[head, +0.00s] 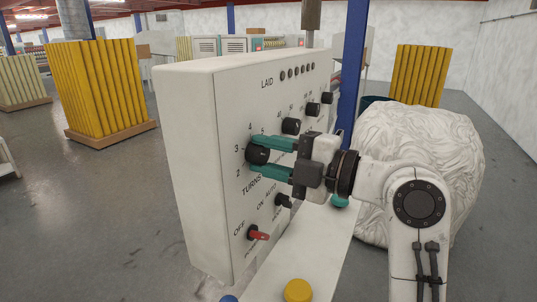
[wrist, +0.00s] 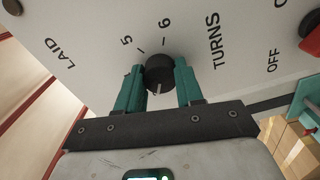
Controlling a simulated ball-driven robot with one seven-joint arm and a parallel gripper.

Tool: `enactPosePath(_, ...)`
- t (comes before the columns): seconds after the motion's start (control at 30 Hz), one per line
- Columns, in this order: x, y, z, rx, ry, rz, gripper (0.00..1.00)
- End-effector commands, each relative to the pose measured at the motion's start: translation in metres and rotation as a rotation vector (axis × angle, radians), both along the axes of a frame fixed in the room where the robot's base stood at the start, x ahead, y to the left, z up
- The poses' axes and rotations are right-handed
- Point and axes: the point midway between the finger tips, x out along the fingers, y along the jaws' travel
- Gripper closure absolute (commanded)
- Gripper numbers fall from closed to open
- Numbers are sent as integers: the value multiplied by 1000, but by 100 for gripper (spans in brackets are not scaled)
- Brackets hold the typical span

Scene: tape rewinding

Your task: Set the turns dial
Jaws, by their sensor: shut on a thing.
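The turns dial (head: 255,155) is a black round knob on the white control panel (head: 205,130), above the word TURNS, with 2, 3 and 4 showing along its left side. It also shows in the wrist view (wrist: 159,70), with 5 and 6 beyond it and a pale pointer mark on its near side. My gripper (head: 268,156) is shut on the dial, one teal finger on each side of it. The fingers also show in the wrist view (wrist: 160,75). The number at the pointer is hidden.
A red switch (head: 258,235) by OFF and a black ON/AUTO knob (head: 283,200) sit lower on the panel. More black knobs (head: 291,125) are up and right. A yellow button (head: 298,290) is on the ledge below. A large white wrapped bale (head: 425,150) stands behind my arm.

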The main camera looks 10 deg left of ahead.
Motion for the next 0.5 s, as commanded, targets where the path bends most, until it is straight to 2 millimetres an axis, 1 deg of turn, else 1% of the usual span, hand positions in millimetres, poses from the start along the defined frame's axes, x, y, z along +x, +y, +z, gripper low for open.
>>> enactPosePath(0.03,0,0,-1,-1,1,0,92)
enactPosePath(0.07,0,0,-1,-1,2,0,94)
enactPosePath(0.3,0,0,-1,6,21,0,94)
enactPosePath(0.5,0,-1,-2,35,103,-1,94)
